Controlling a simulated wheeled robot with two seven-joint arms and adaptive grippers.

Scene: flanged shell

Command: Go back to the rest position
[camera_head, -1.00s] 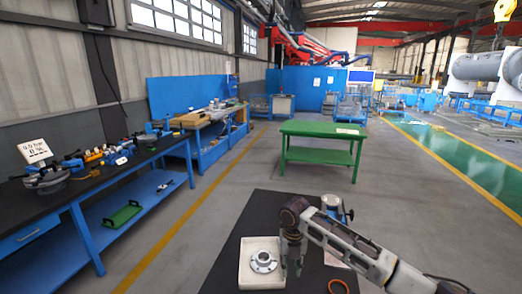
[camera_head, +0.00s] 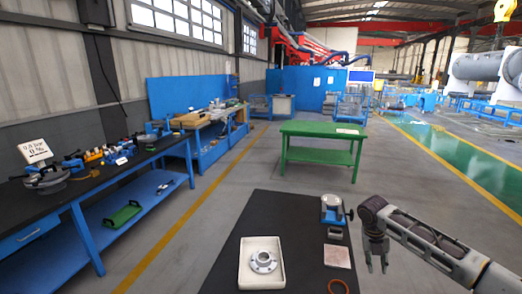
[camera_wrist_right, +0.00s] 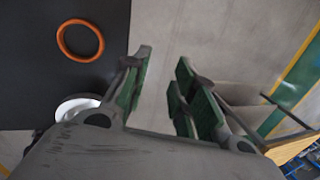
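My right gripper (camera_head: 377,262) hangs beyond the right edge of the black table, pointing down, in the head view. In the right wrist view its green-padded fingers (camera_wrist_right: 160,95) stand apart with nothing between them. The grey flanged shell (camera_head: 263,261) sits in the white tray (camera_head: 244,281) on the black table (camera_head: 290,225). The gripper is to the right of the tray and apart from it. My left gripper is not in view.
A blue vise-like device (camera_head: 333,210) stands at the table's far right corner, with a pinkish plate (camera_head: 338,256) nearer. An orange ring (camera_head: 338,286) lies near the right edge; it shows in the wrist view (camera_wrist_right: 62,38). A green table (camera_head: 322,129) stands beyond open floor.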

